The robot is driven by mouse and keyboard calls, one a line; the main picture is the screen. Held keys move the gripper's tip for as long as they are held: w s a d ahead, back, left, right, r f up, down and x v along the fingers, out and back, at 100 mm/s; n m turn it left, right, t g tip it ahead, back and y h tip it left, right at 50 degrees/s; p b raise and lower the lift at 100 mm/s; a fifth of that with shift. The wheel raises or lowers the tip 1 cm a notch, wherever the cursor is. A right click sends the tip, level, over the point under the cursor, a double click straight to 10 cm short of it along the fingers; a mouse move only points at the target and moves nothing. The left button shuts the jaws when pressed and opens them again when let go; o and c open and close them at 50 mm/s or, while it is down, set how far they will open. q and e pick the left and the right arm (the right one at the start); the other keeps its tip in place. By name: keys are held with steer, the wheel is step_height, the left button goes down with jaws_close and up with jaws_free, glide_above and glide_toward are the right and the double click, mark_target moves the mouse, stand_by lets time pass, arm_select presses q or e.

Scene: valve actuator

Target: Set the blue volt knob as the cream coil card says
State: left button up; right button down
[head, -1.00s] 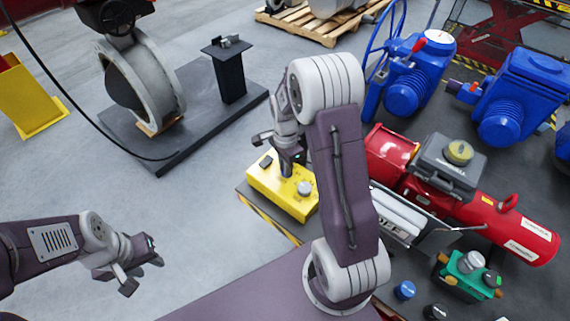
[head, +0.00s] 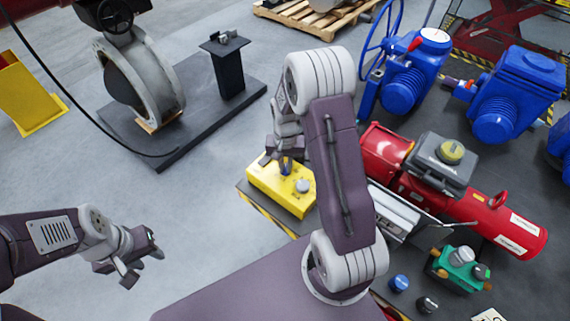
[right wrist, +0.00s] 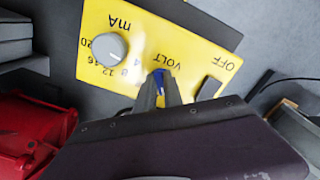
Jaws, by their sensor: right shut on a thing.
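The blue volt knob (right wrist: 159,77) sits on a yellow box (right wrist: 140,50) beside the printed word VOLT. My right gripper (right wrist: 160,92) is shut on the knob, and its fingers hide part of it. In the head view the yellow box (head: 268,190) stands near the dark platform's left edge, with the blue knob (head: 286,165) under my right gripper (head: 284,158). My left gripper (head: 144,263) is open and empty, above the floor at the lower left. I cannot make out a cream coil card; a pale card (head: 489,315) is cut off at the bottom edge, its text unreadable.
A grey knob (right wrist: 109,48) sits by the mA scale and a dark switch (right wrist: 208,88) by OFF. A red actuator (head: 490,215), a green box (head: 459,267) and blue actuators (head: 410,75) stand to the right. Open floor lies left of the yellow box.

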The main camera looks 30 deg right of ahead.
mark_target(286, 168)
steer(key=shift+w+d+r+n, duration=0.1)
steer(key=shift+n, duration=1.2)
steer(key=c, duration=1.5)
jaws_free()
steer(key=shift+o, duration=0.2)
step_height(286, 168, up, 9)
steer(key=shift+n, duration=0.3)
